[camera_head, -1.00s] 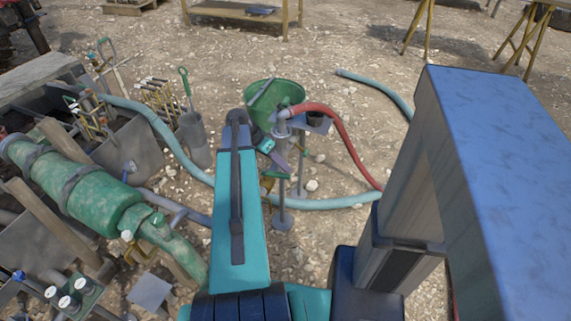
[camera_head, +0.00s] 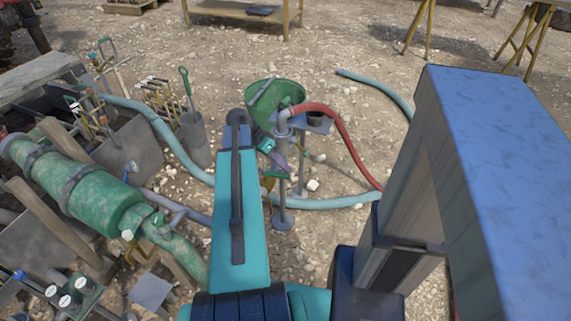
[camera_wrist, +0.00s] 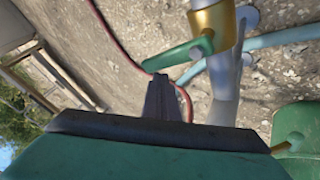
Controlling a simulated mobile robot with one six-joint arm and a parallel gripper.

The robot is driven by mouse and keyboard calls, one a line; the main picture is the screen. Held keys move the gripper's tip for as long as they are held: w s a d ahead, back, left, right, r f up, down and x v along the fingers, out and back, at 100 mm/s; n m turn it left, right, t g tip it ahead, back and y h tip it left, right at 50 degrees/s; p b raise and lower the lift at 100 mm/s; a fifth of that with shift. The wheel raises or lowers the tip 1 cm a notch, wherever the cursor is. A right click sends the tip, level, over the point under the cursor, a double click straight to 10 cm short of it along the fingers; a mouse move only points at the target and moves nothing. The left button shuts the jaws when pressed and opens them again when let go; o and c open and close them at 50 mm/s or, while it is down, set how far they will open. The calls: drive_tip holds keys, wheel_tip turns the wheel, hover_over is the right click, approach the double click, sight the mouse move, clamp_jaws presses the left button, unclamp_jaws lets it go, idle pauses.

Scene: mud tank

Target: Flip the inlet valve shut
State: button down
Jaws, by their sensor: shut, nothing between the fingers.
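The inlet valve has a brass body (camera_wrist: 213,28) on a grey pipe, with a green lever (camera_wrist: 178,53). In the wrist view the lever sticks out to the left, across the pipe's line. In the head view the brass body (camera_head: 267,184) and green lever (camera_head: 281,175) show small beside the grey stand, partly hidden by my arm. My gripper (camera_wrist: 161,77) is shut and empty. Its dark fingertips are close to the lever's free end; I cannot tell whether they touch.
A green tub (camera_head: 272,97) stands behind the valve. A red hose (camera_head: 345,137) and a pale blue hose (camera_head: 340,202) run to its right. A green tank (camera_head: 100,200) and a grey bucket (camera_head: 196,138) are on the left. Open gravel lies to the right.

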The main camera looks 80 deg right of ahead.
drive_tip(key=shift+w+r, duration=0.1)
drive_tip(key=p+v, duration=0.1)
drive_tip(key=v, duration=1.2)
drive_tip(key=shift+r, duration=0.25)
drive_tip(key=shift+w+r, duration=0.1)
drive_tip(key=shift+w, duration=0.05)
